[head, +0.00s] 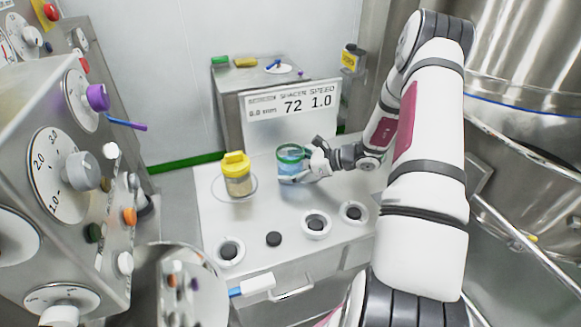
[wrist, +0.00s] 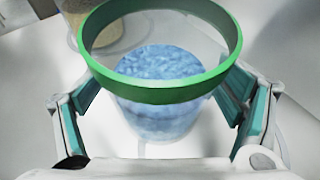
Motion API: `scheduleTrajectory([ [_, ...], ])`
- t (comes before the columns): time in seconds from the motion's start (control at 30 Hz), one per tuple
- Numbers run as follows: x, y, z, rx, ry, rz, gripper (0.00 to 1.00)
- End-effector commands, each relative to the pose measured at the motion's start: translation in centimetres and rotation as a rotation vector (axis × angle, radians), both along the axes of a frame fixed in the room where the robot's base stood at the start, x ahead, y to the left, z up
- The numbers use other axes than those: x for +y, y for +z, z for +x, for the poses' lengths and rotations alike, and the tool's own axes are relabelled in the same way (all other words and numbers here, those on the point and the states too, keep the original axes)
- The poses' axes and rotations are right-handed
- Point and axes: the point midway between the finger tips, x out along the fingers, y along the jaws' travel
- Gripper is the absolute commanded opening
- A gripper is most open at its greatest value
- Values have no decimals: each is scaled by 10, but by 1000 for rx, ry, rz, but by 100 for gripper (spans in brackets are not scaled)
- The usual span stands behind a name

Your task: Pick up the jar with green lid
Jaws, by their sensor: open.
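The jar with the green lid (head: 291,163) stands on the white bench top in the head view, with blue contents low in its clear body. In the wrist view its green ring-shaped lid (wrist: 160,92) fills the upper middle, and blue granules show through it. My gripper (head: 305,162) reaches in from the right at the jar. In the wrist view my gripper (wrist: 163,105) is open, with one finger on each side of the jar. A gap shows between each finger and the jar body; whether either finger touches the lid is unclear.
A yellow-lidded jar (head: 238,178) stands to the left on a ring mark. A display panel (head: 293,114) reading 72 and 1.0 rises behind. Several round dark-centred knobs or ports (head: 316,223) line the bench front. A control cabinet (head: 62,185) stands at the left.

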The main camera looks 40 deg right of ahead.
Motion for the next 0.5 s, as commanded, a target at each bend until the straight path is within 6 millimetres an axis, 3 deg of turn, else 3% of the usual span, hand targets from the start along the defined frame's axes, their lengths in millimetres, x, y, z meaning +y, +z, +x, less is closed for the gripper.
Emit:
scheduleTrajectory([
  [0.17,0,0,0,0,-1,0,84],
  [0.5,0,0,0,1,-1,-1,7],
])
